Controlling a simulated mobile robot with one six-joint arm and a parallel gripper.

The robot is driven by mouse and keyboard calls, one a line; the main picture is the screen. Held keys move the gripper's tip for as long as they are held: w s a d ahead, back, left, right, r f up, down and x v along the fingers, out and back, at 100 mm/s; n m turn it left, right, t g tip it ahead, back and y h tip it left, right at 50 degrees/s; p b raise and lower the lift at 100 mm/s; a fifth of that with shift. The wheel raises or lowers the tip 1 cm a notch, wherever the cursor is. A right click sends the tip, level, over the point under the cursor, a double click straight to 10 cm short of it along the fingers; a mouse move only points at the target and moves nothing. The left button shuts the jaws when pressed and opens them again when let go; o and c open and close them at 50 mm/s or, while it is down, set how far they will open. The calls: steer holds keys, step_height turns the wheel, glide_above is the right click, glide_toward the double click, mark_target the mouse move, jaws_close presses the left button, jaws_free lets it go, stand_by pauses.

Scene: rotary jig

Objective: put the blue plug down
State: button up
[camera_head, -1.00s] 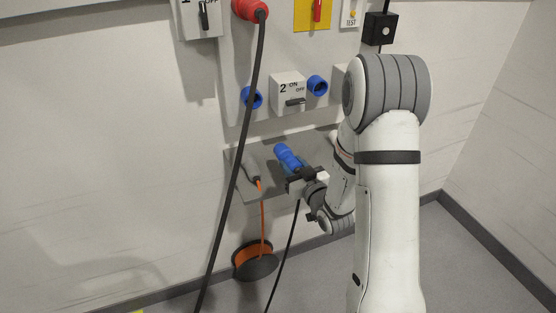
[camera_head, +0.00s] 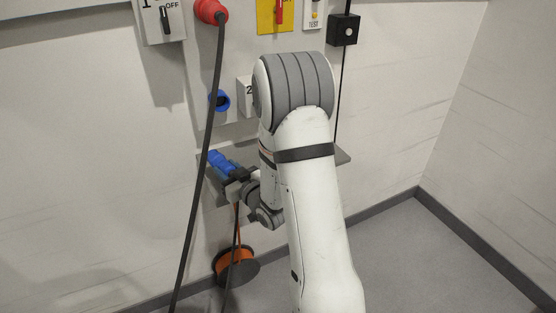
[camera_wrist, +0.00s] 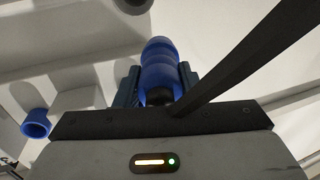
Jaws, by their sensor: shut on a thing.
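The blue plug (camera_head: 221,162) is held in my gripper (camera_head: 237,178) over the left part of the grey shelf (camera_head: 342,157) on the wall. In the head view I cannot tell whether the plug touches the shelf. In the wrist view the blue plug (camera_wrist: 160,70) sits between the two fingers of my gripper (camera_wrist: 159,82), which are shut on it. Its black cable (camera_head: 229,285) hangs down below the gripper. My arm hides the middle of the shelf.
A thick black cable (camera_head: 205,150) hangs from the red plug (camera_head: 210,11), passing close left of the blue plug. A blue socket (camera_head: 218,100) is above, also in the wrist view (camera_wrist: 36,123). An orange cable reel (camera_head: 235,266) is below. The shelf's right end looks clear.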

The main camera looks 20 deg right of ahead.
steer(key=shift+m+h, duration=0.5)
steer(key=shift+h, duration=0.2)
steer(key=w+d+b, duration=0.1)
steer(key=d+b, duration=0.1)
steer(key=b, duration=0.1)
steer(key=w+d+b, duration=0.2)
steer(key=d+b, duration=0.1)
steer(key=w+d+f+b, duration=0.1)
steer(key=d+b, duration=0.1)
steer(key=b, duration=0.2)
steer(key=shift+w+d+f, duration=0.1)
steer(key=shift+w+d, duration=0.15)
steer(key=shift+w, duration=0.15)
steer(key=d+r+m+h+b, duration=0.2)
steer(key=d+r+h+b, duration=0.15)
steer(key=d+b, duration=0.5)
steer(key=shift+t, duration=0.4)
steer(key=f, duration=0.6)
steer(key=f+b, duration=0.1)
steer(key=f, duration=0.2)
steer(key=shift+w+d+f, duration=0.1)
steer(key=shift+w+d, duration=0.05)
steer(key=shift+w, duration=0.2)
steer(key=shift+f, duration=0.15)
steer(key=o, duration=1.2)
